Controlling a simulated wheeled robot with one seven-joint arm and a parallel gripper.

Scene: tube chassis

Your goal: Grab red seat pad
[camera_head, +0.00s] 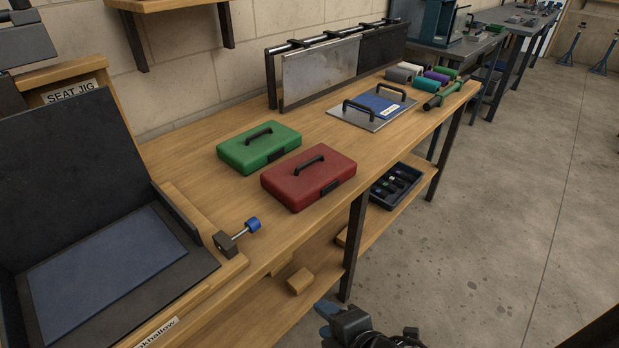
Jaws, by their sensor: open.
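The red seat pad (292,190) is a flat red block with a black handle on top and a dark latch on its front side. It lies flat on the wooden bench (190,160), close to the front edge. My gripper (328,318) shows at the bottom of the head view, low in front of the bench and well apart from the pad. It is open, and nothing shows between its fingers. Part of it is cut off by the frame's lower edge.
A green pad (240,153) with a black handle lies just behind the red one. The seat jig (80,130) with a blue-knobbed clamp (240,233) stands at left. A metal plate with two handles (352,117) lies farther right. A dark tray (375,194) sits on the lower shelf. Floor at right is clear.

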